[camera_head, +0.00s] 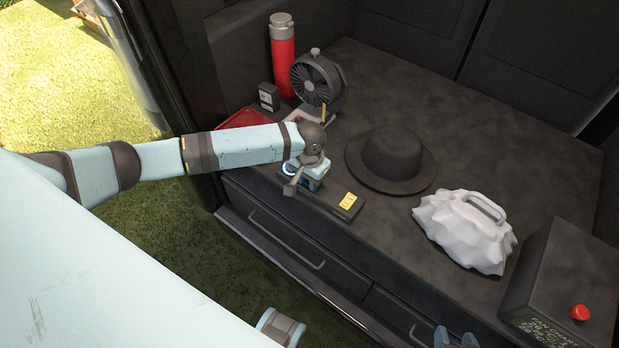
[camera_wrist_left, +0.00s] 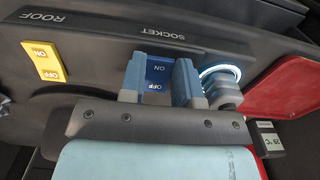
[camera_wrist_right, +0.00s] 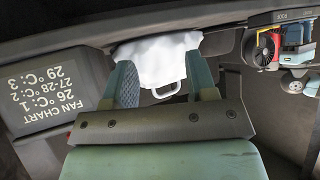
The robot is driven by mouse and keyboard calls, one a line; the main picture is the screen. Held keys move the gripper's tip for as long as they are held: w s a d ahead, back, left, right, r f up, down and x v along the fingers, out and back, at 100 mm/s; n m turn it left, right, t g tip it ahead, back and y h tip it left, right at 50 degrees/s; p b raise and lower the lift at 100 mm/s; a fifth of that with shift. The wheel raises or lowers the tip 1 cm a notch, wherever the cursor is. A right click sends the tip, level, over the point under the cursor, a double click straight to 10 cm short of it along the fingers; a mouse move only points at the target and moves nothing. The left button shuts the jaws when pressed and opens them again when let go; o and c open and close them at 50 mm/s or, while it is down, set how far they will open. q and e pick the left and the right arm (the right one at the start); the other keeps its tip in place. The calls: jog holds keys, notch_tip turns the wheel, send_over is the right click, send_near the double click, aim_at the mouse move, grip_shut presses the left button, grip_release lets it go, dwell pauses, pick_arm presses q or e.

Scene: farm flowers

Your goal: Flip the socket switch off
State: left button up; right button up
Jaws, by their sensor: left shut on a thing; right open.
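The blue socket switch (camera_wrist_left: 157,72), marked ON and OFF, is on a dark panel (camera_wrist_left: 100,38) under the word SOCKET. My left gripper (camera_wrist_left: 160,82) has one finger on each side of it and is shut on it. In the head view, my left gripper (camera_head: 302,182) is over the panel's left end and mostly hides the switch. A white-blue ring (camera_wrist_left: 222,72) glows around the socket beside the switch. My right gripper (camera_wrist_right: 165,88) is open and empty, low at the counter's front in the head view (camera_head: 455,338).
A yellow roof switch (camera_head: 348,201) sits on the same panel. Behind are a black hat (camera_head: 390,158), a fan (camera_head: 314,80), a red bottle (camera_head: 283,60) and a red tray (camera_head: 243,119). A white bag (camera_head: 465,232) and a box with a red button (camera_head: 580,312) stand right.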

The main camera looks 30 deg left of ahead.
pick_arm(q)
jog(key=p, duration=0.1)
jog(key=r+g+p, duration=0.1)
jog(key=p, duration=0.1)
jog(key=shift+w+g+p, duration=0.2)
jog(key=shift+g+p, duration=0.1)
jog(key=shift+w+f+g+p, duration=0.15)
jog(key=shift+f+g+p, duration=0.1)
jog(key=shift+g+p, duration=0.4)
pick_arm(e)
jog(key=r, duration=0.3)
jog(key=shift+s+d+r, duration=0.15)
jog(key=shift+s, duration=0.15)
pick_arm(q)
jog(key=o, duration=0.9)
jog(key=shift+f, duration=0.1)
pick_arm(e)
jog(key=shift+r+n, duration=0.15)
jog(key=shift+n, duration=0.15)
jog(key=shift+w+r, duration=0.1)
